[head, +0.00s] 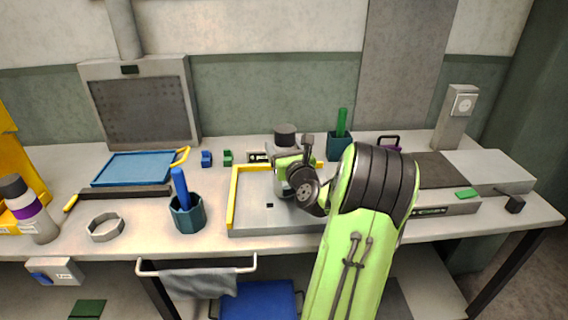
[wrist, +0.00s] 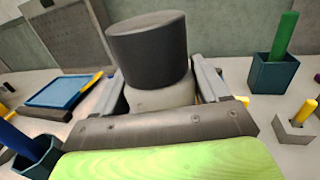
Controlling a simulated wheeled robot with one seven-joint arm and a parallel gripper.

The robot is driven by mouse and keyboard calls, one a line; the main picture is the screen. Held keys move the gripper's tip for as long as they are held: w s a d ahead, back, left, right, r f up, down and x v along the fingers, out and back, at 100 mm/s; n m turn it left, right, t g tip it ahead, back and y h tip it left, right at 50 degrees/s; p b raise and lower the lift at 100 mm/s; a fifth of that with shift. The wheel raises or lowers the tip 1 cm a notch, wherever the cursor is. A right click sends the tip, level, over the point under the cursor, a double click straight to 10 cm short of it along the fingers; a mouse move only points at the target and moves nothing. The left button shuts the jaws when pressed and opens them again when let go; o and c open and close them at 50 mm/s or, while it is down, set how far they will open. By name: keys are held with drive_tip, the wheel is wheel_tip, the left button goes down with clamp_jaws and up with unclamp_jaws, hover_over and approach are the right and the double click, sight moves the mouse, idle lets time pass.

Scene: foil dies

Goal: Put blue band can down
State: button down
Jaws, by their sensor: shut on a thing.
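A can with a dark grey cap (head: 285,129) and a pale body is held upright in my gripper (head: 284,164). The gripper's fingers close on both sides of the pale body. In the wrist view the can's dark cap (wrist: 147,50) rises above the fingers. No blue band shows; that part of the can is hidden by the gripper. The can is over the grey tray with yellow rails (head: 250,216). I cannot tell whether its base touches the tray.
A purple-band bottle (head: 32,212) stands at far left, near a grey ring (head: 105,227). A teal cup with a blue stick (head: 187,214) stands left of the tray. A teal cup with a green stick (head: 340,143) stands behind. A blue-topped plate (head: 135,168) lies at back left.

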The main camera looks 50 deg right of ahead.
drive_tip(key=shift+f, duration=0.9)
unclamp_jaws()
